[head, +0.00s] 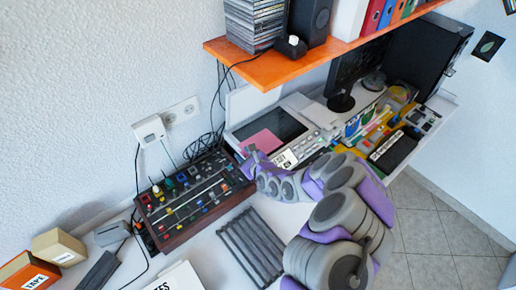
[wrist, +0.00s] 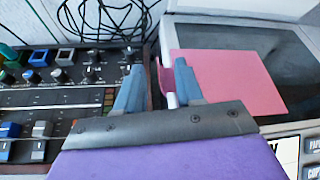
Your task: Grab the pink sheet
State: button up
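The pink sheet (head: 262,142) lies on the dark panel of a pale device below the orange shelf. In the wrist view the pink sheet (wrist: 232,82) fills the area right of my fingers, its left edge by the right finger. My gripper (head: 247,157) is at the sheet's near left corner in the head view. In the wrist view my gripper (wrist: 157,82) has its two blue-grey fingers spread apart. A small darker pink piece and a white rod show between them; I cannot tell what they belong to. Contact with the sheet is unclear.
A mixer (head: 192,198) with knobs stands left of my gripper. The pale device (head: 300,108) holds the dark panel (wrist: 295,62). An orange shelf (head: 285,62) overhangs the back. Black cables (wrist: 105,18) lie behind. A grey slatted rack (head: 250,247) lies in front.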

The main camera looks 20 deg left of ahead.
jog(key=shift+b+x, duration=0.45)
jog(key=shift+x, duration=0.9)
grip_shut()
